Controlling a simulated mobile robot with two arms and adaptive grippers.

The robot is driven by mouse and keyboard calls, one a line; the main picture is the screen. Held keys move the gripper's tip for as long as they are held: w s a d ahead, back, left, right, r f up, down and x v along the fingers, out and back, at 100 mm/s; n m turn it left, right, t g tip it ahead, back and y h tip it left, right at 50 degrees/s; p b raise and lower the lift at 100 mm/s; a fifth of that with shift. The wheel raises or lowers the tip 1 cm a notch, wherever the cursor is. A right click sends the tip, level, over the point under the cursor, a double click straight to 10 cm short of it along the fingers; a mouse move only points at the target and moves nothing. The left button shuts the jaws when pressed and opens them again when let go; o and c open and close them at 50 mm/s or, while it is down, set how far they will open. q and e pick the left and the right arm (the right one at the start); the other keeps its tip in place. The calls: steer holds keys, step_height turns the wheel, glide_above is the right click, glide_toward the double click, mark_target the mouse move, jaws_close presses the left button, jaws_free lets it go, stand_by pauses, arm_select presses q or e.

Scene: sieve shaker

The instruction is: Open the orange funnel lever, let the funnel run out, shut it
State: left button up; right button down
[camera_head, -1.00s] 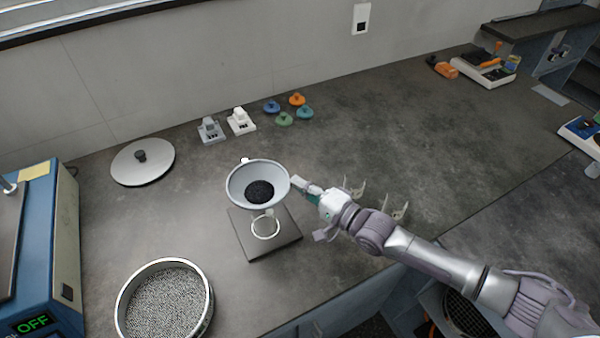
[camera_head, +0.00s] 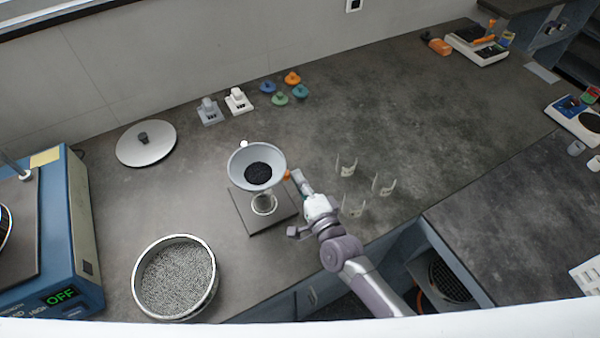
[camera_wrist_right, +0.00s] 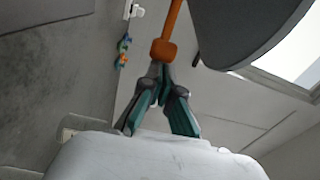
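The pale grey funnel (camera_head: 257,166) holds dark grains (camera_head: 258,173) and stands over a dark square base (camera_head: 245,217). A ring or cup (camera_head: 264,203) shows under it. The orange lever (camera_head: 287,174) sticks out at the funnel's right side. In the right wrist view the orange lever (camera_wrist_right: 164,50) ends in a block just beyond my fingertips. My right gripper (camera_head: 298,176) is beside the lever. In the wrist view the right gripper's (camera_wrist_right: 160,72) teal fingers come together at the block's near end; I cannot tell whether they touch it. My left gripper is not in view.
A sieve (camera_head: 213,284) with grey grains stands at front left, beside a blue shaker (camera_head: 85,235) reading OFF. A round lid (camera_head: 147,145) lies behind. Several pale clips (camera_head: 352,207) stand right of my gripper.

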steer(key=shift+s+a, duration=0.1)
steer(key=shift+s, duration=0.4)
steer(key=shift+s+a+p, duration=0.2)
steer(key=shift+s+p, duration=0.15)
steer(key=shift+s, duration=0.2)
